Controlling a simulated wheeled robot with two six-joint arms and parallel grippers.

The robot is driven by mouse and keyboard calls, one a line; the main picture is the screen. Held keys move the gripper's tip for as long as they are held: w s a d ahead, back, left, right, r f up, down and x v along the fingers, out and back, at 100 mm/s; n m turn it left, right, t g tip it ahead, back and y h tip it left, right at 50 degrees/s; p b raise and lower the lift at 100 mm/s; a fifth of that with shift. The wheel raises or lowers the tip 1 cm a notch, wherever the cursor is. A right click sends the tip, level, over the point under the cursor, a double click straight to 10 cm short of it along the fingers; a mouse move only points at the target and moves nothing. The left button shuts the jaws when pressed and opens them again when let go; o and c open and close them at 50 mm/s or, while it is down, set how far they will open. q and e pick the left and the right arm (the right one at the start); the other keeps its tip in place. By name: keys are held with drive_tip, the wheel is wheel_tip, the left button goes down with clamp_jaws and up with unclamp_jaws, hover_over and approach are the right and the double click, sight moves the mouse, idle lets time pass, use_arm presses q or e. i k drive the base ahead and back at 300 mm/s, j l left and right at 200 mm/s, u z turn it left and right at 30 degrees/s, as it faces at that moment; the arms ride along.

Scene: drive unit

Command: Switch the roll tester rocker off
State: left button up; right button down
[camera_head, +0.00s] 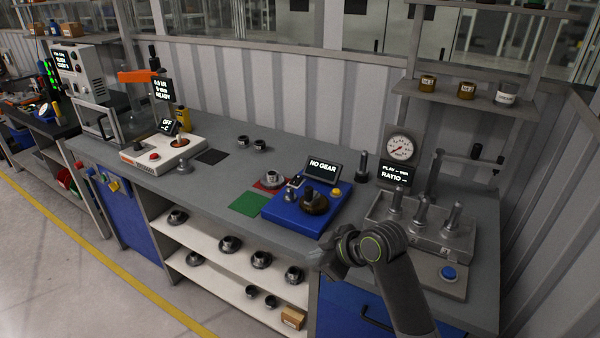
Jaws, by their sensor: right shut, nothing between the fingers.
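The blue tester (290,219) with a "NO GEAR" display (323,167) stands on the grey bench near the middle; I take it as the roll tester. It carries a dark round spindle (315,201), a yellow button (337,192) and a small pale switch-like part (295,181) at its back left. That part may be the rocker; its position is too small to tell. My right gripper (324,262) is shut and empty, in front of the tester's right front corner and apart from the pale part. My left gripper is not in view.
A fixture with several upright pins (421,213) and a blue button (448,273) stands right of the tester. A green mat (249,203) lies left of it. Shelves (225,262) below hold several gears. An upper shelf (480,101) overhangs the back right.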

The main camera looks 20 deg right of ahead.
sight(296, 179)
drive_tip(key=i+l, duration=0.25)
drive_tip(key=i, duration=0.25)
drive_tip(key=i+l, duration=0.2)
drive_tip(key=i, duration=0.25)
drive_tip(key=i+l, duration=0.25)
drive_tip(key=i, duration=0.25)
